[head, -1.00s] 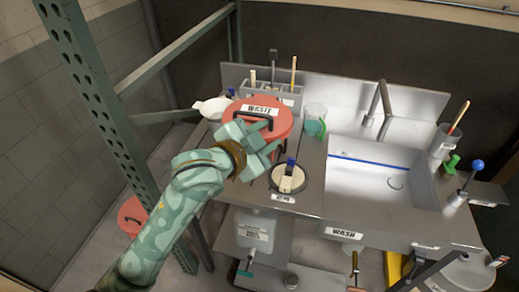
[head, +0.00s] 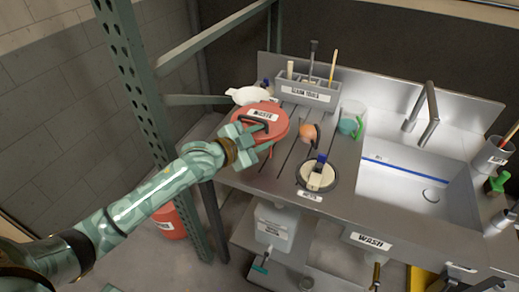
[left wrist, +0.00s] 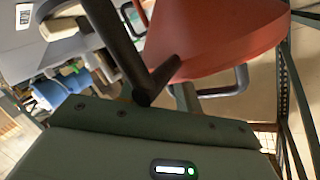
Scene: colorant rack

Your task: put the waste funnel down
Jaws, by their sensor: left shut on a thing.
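The waste funnel (head: 266,113) is red with a WASTE label on top and a dark handle. It is at the left end of the steel bench (head: 263,182); I cannot tell whether it rests there or hangs just above. My left gripper (head: 262,137) is shut on its handle, at the funnel's near side. In the left wrist view, the red funnel (left wrist: 215,38) fills the upper middle beside a dark bar. The fingers partly hide the funnel's near side. My right gripper is out of view.
A white dish (head: 247,95) lies just behind the funnel. A grey tool holder (head: 306,92) stands at the back. An orange ball-shaped thing (head: 308,132), a glass beaker (head: 352,122) and a round cream-topped item (head: 317,175) are to the right. A green post (head: 150,110) stands left.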

